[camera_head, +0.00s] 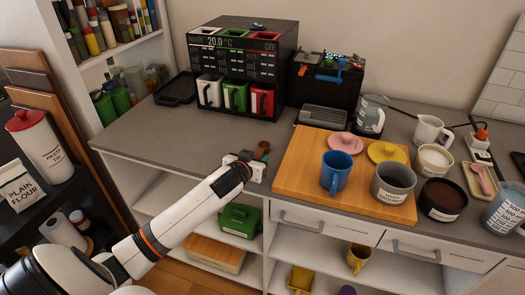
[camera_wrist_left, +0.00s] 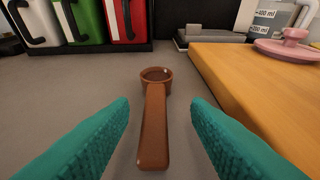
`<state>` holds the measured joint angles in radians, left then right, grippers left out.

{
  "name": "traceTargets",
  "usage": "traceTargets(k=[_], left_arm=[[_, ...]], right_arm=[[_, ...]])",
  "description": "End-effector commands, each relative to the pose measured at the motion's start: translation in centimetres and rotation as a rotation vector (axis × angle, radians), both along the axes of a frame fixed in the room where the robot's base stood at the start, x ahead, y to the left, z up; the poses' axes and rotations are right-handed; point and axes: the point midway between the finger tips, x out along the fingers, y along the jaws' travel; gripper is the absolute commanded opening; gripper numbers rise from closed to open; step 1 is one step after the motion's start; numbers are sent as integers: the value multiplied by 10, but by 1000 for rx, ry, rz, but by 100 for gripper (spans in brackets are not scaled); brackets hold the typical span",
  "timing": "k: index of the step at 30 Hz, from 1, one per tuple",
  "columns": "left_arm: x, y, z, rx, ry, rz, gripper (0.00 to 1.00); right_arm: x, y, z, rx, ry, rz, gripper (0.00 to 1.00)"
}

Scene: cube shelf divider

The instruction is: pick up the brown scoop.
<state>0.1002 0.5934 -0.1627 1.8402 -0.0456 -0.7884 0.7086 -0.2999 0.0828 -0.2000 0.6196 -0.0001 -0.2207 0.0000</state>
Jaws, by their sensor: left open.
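The brown scoop (camera_wrist_left: 154,128) lies on the grey counter in the left wrist view, its handle toward me and its round cup at the far end. My left gripper (camera_wrist_left: 160,128) is open, with one teal finger on each side of the handle and a gap on both sides. In the head view my left gripper (camera_head: 258,162) is at the counter's front edge, left of the wooden board. Only a small brown part of the scoop (camera_head: 263,149) shows there, and the gripper hides the rest. My right gripper is not in view.
The wooden board (camera_head: 293,164) lies close on the right, holding a blue mug (camera_head: 335,173), a grey cup (camera_head: 393,184) and pink and yellow lids. A black dispenser (camera_head: 243,62) with white, green and red containers stands behind. The counter (camera_head: 150,130) to the left is clear.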

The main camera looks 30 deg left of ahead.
Motion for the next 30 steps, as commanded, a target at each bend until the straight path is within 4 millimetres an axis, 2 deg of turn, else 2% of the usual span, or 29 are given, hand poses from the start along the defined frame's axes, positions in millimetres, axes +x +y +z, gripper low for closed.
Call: traceTargets(k=[4,9,17,18,26,30], left_arm=[[17,9,-8,2,-1,1,44],[32,11,-16,1,0,2,44],[34,11,-17,1,0,0,44],[34,11,-17,1,0,0,42],[34,11,-17,1,0,0,0],[34,11,-17,0,0,0,0]], right_arm=[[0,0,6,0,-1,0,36],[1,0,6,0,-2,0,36],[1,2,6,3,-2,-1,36],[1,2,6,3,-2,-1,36],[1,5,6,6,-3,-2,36],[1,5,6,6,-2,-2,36]])
